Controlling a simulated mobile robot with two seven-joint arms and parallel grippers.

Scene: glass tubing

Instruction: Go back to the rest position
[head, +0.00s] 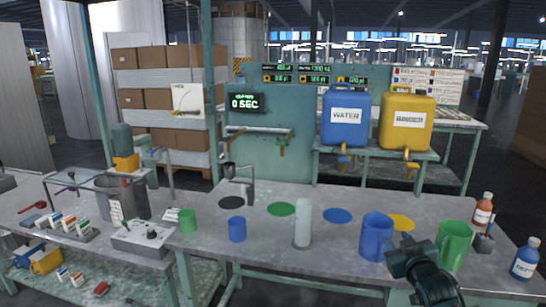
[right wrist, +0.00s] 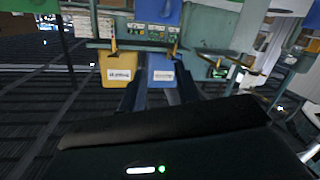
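My right gripper (head: 405,250) is at the lower right of the head view, in front of the table's front part, between a large blue mug (head: 376,238) and a large green mug (head: 453,244). In the right wrist view its two dark fingers (right wrist: 151,98) stand apart with nothing seen between them. My left gripper is in neither view. A pale upright cylinder (head: 303,222) stands on the table to the left of the large blue mug.
The metal table (head: 330,268) also bears a small blue cup (head: 237,229), a small green cup (head: 187,220), coloured discs and two bottles at right. A blue water tank (head: 345,135) and a yellow tank (head: 405,135) stand behind. A steel pot (head: 130,200) stands at left.

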